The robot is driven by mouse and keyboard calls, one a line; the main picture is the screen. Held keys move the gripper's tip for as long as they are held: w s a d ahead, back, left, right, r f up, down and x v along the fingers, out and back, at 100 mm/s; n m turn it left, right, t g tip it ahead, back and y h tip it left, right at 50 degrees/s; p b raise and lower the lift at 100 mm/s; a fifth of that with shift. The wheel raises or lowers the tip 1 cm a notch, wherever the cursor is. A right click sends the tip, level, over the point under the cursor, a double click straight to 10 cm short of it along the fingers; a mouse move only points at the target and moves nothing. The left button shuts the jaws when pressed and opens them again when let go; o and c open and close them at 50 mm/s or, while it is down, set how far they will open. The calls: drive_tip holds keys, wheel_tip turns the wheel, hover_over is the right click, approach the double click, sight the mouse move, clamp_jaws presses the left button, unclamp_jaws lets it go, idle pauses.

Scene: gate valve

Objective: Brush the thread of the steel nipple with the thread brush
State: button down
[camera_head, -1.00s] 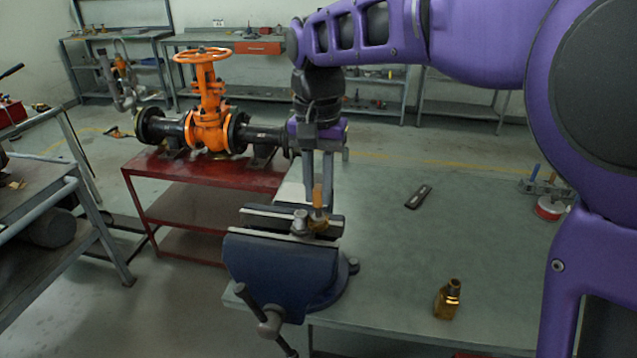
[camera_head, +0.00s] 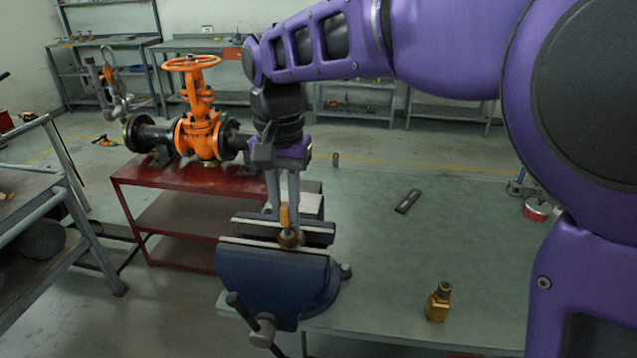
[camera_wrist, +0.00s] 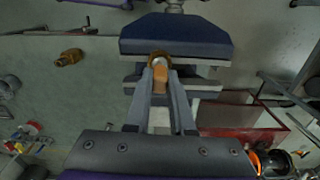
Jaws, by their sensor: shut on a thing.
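My gripper (camera_head: 283,207) points down over the blue bench vise (camera_head: 275,283), shut on the orange handle of the thread brush (camera_head: 285,217). The wrist view also shows the orange handle (camera_wrist: 160,79) between the two fingers. The brush's brownish head (camera_head: 289,239) is at the vise jaws, where the steel nipple stood. The nipple is largely or wholly hidden by the brush head now. I cannot tell whether the bristles touch its thread.
A brass fitting (camera_head: 438,302) stands on the bench (camera_head: 380,260) to the right of the vise. A dark flat tool (camera_head: 408,200) lies farther back. The orange gate valve (camera_head: 200,125) sits on a red table (camera_head: 190,185) at left. The bench's middle is clear.

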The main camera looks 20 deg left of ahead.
drive_tip(key=shift+w+a, duration=0.2)
drive_tip(key=shift+a, duration=0.45)
drive_tip(key=shift+s, duration=0.15)
drive_tip(key=shift+s+a, duration=0.25)
drive_tip(key=shift+s, duration=0.7)
wheel_tip(320, 180, up, 6)
idle(0.4)
idle(0.5)
